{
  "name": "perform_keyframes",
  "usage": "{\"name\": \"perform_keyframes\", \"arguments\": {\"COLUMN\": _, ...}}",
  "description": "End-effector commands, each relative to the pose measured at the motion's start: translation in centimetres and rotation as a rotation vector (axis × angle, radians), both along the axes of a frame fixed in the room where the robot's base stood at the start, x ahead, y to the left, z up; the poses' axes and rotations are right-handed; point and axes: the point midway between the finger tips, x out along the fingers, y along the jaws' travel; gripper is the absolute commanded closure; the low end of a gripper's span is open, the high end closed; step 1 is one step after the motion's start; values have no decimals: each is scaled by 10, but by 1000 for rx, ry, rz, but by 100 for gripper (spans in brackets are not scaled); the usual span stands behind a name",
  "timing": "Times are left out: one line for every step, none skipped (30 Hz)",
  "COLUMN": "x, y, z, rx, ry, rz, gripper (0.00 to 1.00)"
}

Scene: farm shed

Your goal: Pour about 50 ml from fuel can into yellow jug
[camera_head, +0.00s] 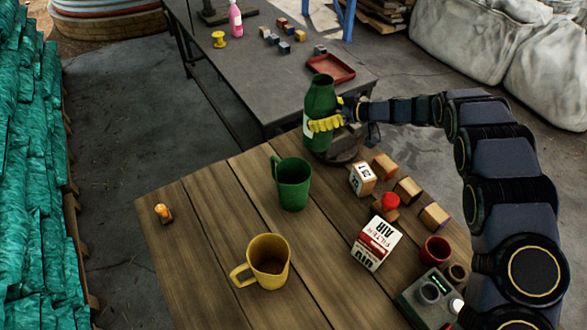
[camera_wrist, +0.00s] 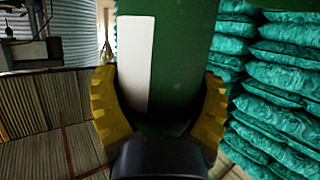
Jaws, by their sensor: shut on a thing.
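The fuel can (camera_head: 320,98) looks like a dark green bottle with a white label and an open top. It stands roughly upright at the far end of the wooden table. My gripper (camera_head: 326,123) has its yellow fingers closed around the can's body from the right. In the wrist view the can (camera_wrist: 180,70) fills the middle, with a yellow finger of my gripper (camera_wrist: 160,112) on each side. Its base is partly hidden, so I cannot tell whether it touches the table. The yellow jug (camera_head: 268,262) stands upright at the near left, apart from my gripper.
A green mug (camera_head: 292,184) stands between can and jug. Wooden blocks (camera_head: 407,190), a filter box (camera_head: 377,243), a red cup (camera_head: 434,251) and a grey device (camera_head: 430,300) crowd the right. A small orange-topped item (camera_head: 163,213) sits left. The table's left side is mostly clear.

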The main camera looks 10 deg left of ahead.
Motion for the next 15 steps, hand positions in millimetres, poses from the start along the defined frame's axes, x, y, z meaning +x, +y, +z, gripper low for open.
{"name": "perform_keyframes", "arguments": {"x": 0, "y": 0, "z": 1, "rx": 1, "ry": -1, "rz": -1, "gripper": 60}}
{"name": "perform_keyframes", "arguments": {"x": 0, "y": 0, "z": 1, "rx": 1, "ry": -1, "rz": -1, "gripper": 60}}
{"name": "perform_keyframes", "arguments": {"x": 0, "y": 0, "z": 2, "rx": 1, "ry": -1, "rz": -1, "gripper": 60}}
{"name": "perform_keyframes", "arguments": {"x": 0, "y": 0, "z": 2, "rx": 1, "ry": -2, "rz": 0, "gripper": 60}}
{"name": "perform_keyframes", "arguments": {"x": 0, "y": 0, "z": 4, "rx": 1, "ry": -2, "rz": 0, "gripper": 60}}
{"name": "perform_keyframes", "arguments": {"x": 1, "y": 0, "z": 6, "rx": 0, "ry": -3, "rz": 0, "gripper": 60}}
{"name": "perform_keyframes", "arguments": {"x": 1, "y": 0, "z": 9, "rx": 0, "ry": -4, "rz": 1, "gripper": 60}}
{"name": "perform_keyframes", "arguments": {"x": 1, "y": 0, "z": 12, "rx": 0, "ry": -4, "rz": 1, "gripper": 60}}
{"name": "perform_keyframes", "arguments": {"x": 0, "y": 0, "z": 16, "rx": 0, "ry": -4, "rz": 1, "gripper": 60}}
{"name": "perform_keyframes", "arguments": {"x": 0, "y": 0, "z": 20, "rx": 0, "ry": -3, "rz": 1, "gripper": 60}}
{"name": "perform_keyframes", "arguments": {"x": 0, "y": 0, "z": 25, "rx": 1, "ry": -4, "rz": 1, "gripper": 60}}
{"name": "perform_keyframes", "arguments": {"x": 0, "y": 0, "z": 30, "rx": 1, "ry": -4, "rz": 1, "gripper": 60}}
{"name": "perform_keyframes", "arguments": {"x": 0, "y": 0, "z": 32, "rx": 1, "ry": -3, "rz": 1, "gripper": 60}}
{"name": "perform_keyframes", "arguments": {"x": 0, "y": 0, "z": 35, "rx": 1, "ry": -3, "rz": 1, "gripper": 60}}
{"name": "perform_keyframes", "arguments": {"x": 0, "y": 0, "z": 39, "rx": 0, "ry": -4, "rz": 1, "gripper": 60}}
